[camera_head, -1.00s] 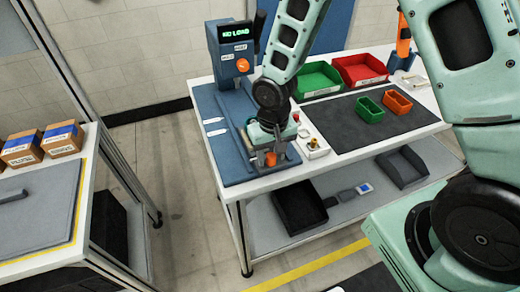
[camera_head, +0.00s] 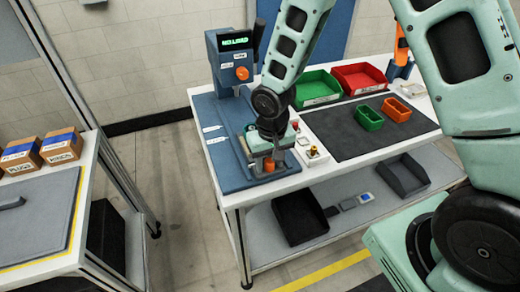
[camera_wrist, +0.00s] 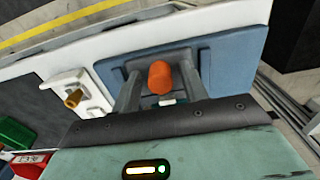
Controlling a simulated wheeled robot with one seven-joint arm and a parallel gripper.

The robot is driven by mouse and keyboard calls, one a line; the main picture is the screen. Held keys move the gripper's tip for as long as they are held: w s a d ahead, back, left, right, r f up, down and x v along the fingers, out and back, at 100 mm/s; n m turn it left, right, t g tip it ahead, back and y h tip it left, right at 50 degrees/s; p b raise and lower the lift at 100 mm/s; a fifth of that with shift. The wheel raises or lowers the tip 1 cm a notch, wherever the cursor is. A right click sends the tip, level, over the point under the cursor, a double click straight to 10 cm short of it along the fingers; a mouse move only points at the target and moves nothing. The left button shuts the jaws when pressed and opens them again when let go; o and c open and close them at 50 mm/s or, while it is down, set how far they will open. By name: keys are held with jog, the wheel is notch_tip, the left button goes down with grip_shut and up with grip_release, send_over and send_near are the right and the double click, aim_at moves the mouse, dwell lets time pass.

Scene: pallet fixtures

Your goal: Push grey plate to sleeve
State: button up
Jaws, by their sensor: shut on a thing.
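The blue fixture board (camera_head: 222,165) lies on the left end of the white bench. My gripper (camera_head: 267,157) is low over its front part, fingers pointing down. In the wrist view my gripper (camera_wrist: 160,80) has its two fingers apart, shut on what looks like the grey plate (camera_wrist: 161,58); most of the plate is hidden. An orange cylinder (camera_wrist: 160,77) stands between the fingers in that view and also shows at the fingers in the head view (camera_head: 268,164). I cannot tell whether the fingers touch it. I cannot make out the sleeve for sure.
A blue press (camera_head: 232,58) reading "NO LOAD" stands behind the board. A white block with a brass knob (camera_head: 312,152) is close to the right of my gripper. Green (camera_head: 317,88) and red (camera_head: 358,77) bins and a dark mat (camera_head: 365,135) lie farther right.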

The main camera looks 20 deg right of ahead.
aim_at(250, 127)
jog(key=shift+w+a+f+p, duration=0.1)
jog(key=shift+w+f+p, duration=0.15)
jog(key=shift+w, duration=0.8)
jog(key=shift+w+f+p, duration=0.2)
jog(key=shift+w+f, duration=0.1)
jog(key=shift+w, duration=0.7)
jog(key=shift+w+a+f+p, duration=0.1)
jog(key=shift+w+f+p, duration=0.15)
jog(key=shift+w, duration=4.65)
jog(key=o, duration=0.4)
jog(key=shift+o, duration=0.2)
jog(key=shift+r, duration=0.1)
jog(key=shift+w+r+p, duration=0.2)
jog(key=shift+r+p, duration=0.7)
jog(key=shift+r, duration=0.15)
jog(key=shift+w+d+r+p, duration=0.1)
jog(key=shift+r+p, duration=0.8)
jog(key=shift+r, duration=0.65)
jog(key=shift+w+d+r+p, duration=0.1)
jog(key=shift+r+p, duration=0.8)
jog(key=shift+r, duration=0.65)
